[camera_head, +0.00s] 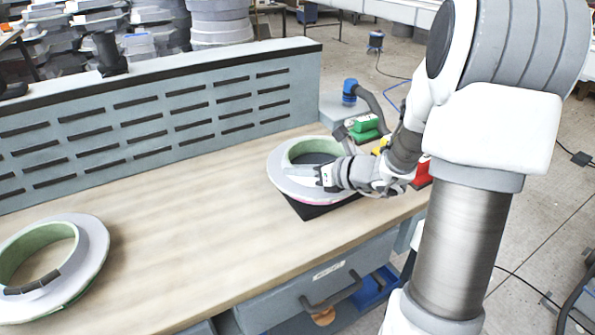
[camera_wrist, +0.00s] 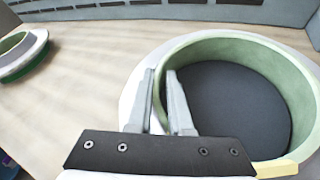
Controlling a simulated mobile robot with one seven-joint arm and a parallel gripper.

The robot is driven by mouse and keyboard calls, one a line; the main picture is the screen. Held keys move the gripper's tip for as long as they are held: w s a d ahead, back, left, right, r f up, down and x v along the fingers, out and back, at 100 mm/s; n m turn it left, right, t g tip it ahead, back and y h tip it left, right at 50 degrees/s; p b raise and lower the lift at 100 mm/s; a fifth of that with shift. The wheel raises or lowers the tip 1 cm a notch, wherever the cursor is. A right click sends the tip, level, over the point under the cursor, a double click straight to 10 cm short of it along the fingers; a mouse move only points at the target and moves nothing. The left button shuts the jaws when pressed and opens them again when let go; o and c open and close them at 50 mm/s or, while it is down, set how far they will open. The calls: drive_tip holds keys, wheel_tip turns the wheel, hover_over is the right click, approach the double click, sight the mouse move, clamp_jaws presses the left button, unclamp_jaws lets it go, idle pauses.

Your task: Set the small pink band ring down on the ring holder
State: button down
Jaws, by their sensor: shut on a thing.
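The pink band ring (camera_head: 281,182) has a wide white flange, a pale green inner wall and a pink strip at its lower edge. It is at the right end of the bench, and its green wall shows large in the wrist view (camera_wrist: 292,82). My gripper (camera_head: 293,171) is shut on the ring's wall at its near left side, with one finger on each side in the wrist view (camera_wrist: 161,82). A dark square base (camera_head: 322,209), seemingly the ring holder, shows under the ring. Whether the ring touches it, I cannot tell.
A second ring with a green edge (camera_head: 88,240) lies at the bench's left; it also shows in the wrist view (camera_wrist: 22,58). A slotted grey panel (camera_head: 150,125) runs along the back. Green and red items (camera_head: 366,124) stand beyond the held ring. The bench middle is clear.

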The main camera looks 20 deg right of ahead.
drive_tip(key=c, duration=0.8)
unclamp_jaws()
drive_tip(key=shift+f, duration=0.1)
drive_tip(key=shift+r, duration=0.2)
drive_tip(key=p+v, duration=0.2)
drive_tip(key=v, duration=1)
